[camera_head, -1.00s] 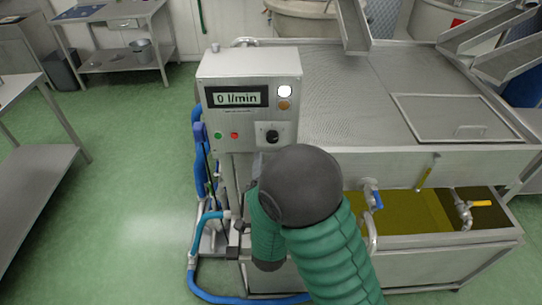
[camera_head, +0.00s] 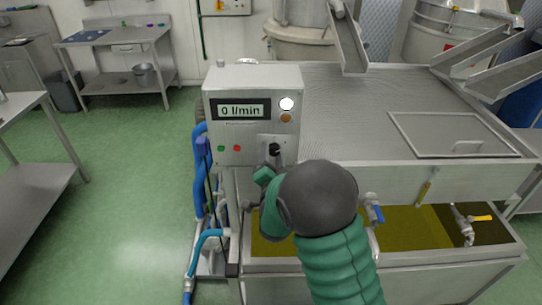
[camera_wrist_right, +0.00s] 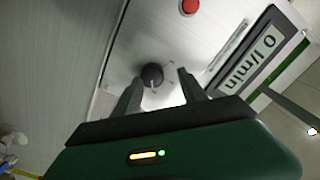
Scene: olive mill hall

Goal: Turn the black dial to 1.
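The black dial (camera_head: 274,149) is on the lower right of the grey control box front (camera_head: 225,131), below an orange button. In the right wrist view the dial (camera_wrist_right: 152,75) has a light pointer mark and faint scale marks that are too small to read. My right gripper (camera_head: 268,167) is at the box, just below the dial and partly hidden by my own arm. In the wrist view its two fingers (camera_wrist_right: 160,90) are apart, one on each side of the dial, with gaps to it. The display (camera_head: 241,111) reads 0 l/min. My left gripper is not in view.
Green and red buttons (camera_head: 237,148) sit left of the dial. Blue hoses (camera_head: 199,190) run down the box's left side. A steel tank (camera_head: 350,100) stands behind and right, with valves and yellowish oil (camera_head: 410,228) in front.

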